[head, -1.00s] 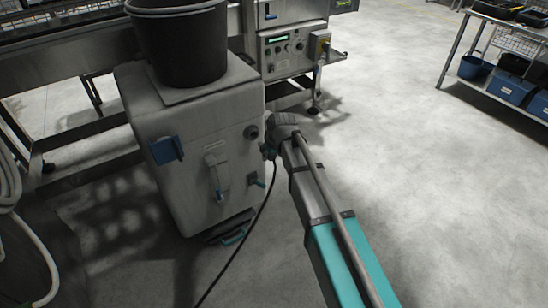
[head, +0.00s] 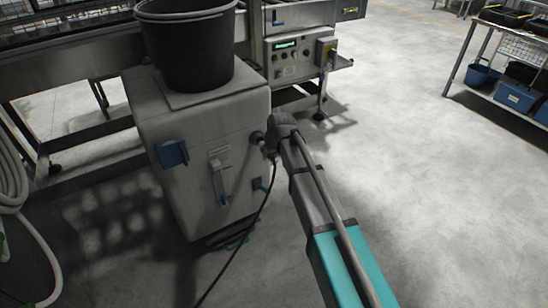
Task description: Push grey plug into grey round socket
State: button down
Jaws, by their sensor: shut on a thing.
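The grey round socket (head: 257,138) is on the right part of the front of a grey cabinet (head: 200,140). My gripper (head: 269,149) is at the end of my arm, right beside the socket and slightly below it in the picture. It is shut on the grey plug, which is small and mostly hidden by the fingers. A black cable (head: 262,205) hangs from the gripper and runs down to the floor. I cannot tell whether the plug touches the socket or is in it.
A black bucket (head: 185,50) stands on the cabinet. The front carries a blue box (head: 173,154), a handle (head: 219,183) and a small dark fitting (head: 258,184). A control panel (head: 290,55) is behind. White hoses (head: 12,170) hang at left.

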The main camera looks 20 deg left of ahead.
jog(key=shift+w+a, duration=0.2)
jog(key=shift+a, duration=0.05)
jog(key=shift+w+r, duration=0.1)
jog(key=shift+w+a, duration=0.1)
jog(key=shift+a, duration=0.05)
dwell(0.3)
jog(key=shift+w+a, duration=0.45)
jog(key=shift+a, duration=0.1)
jog(key=shift+w+a, duration=0.25)
jog(key=shift+a, duration=0.05)
dwell(0.9)
dwell(0.5)
jog(key=shift+c, duration=1)
grip_release()
